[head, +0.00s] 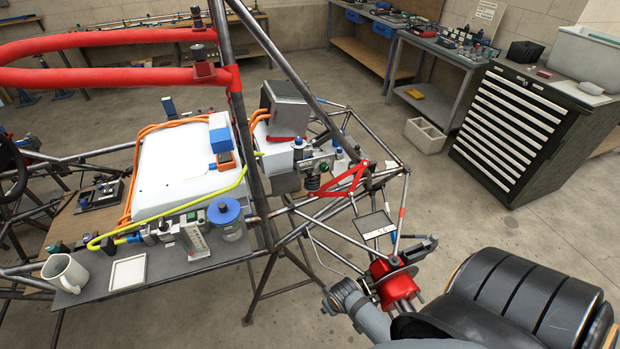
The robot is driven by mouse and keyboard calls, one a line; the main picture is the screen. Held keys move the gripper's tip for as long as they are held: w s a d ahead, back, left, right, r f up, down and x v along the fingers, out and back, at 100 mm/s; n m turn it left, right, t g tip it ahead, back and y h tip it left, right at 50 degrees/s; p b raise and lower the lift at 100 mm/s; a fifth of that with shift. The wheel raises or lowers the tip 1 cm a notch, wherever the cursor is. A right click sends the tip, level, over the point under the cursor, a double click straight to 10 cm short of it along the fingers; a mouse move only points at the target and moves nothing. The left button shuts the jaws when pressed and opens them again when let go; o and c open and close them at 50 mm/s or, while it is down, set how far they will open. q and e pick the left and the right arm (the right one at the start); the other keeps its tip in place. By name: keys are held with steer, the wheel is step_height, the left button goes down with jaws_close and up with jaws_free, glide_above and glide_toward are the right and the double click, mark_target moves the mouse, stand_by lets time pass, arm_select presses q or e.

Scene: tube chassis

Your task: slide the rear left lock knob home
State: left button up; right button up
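Several small blue knobs or caps show among the fittings around the white box (175,165). My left gripper is not in view. A grey jointed link (362,312) at the bottom looks like my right arm. A black part (422,247) beyond it may be its gripper, but it is too unclear to tell.
Dark frame tubes (250,100) and a red padded bar (120,80) cross above the box. Orange cables and a yellow hose (170,212) run around it. A mug (66,273), a white tray (128,272) and a blue-lidded jar (226,217) stand in front. A red hub (396,288) is lower right.

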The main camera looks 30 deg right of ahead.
steer(key=w+a+r+m+t+y+p, duration=0.1)
steer(key=w+a+r+t+y, duration=0.2)
steer(key=r, duration=0.5)
steer(key=w+a+r+m+t+p, duration=0.1)
steer(key=w+a+r+t, duration=0.1)
steer(key=w+r, duration=0.45)
steer(key=w+a+r+t+y+p, duration=0.1)
steer(key=w+a+r+t+y, duration=0.15)
steer(key=r, duration=0.65)
steer(key=m+t+h, duration=0.7)
steer(key=m+h, duration=0.2)
steer(key=m, duration=0.4)
glide_toward(309, 175)
steer(key=x, duration=0.8)
steer(key=shift+w+d+f, duration=0.1)
steer(key=shift+w+d, duration=0.05)
steer(key=shift+w, duration=0.05)
jaws_close()
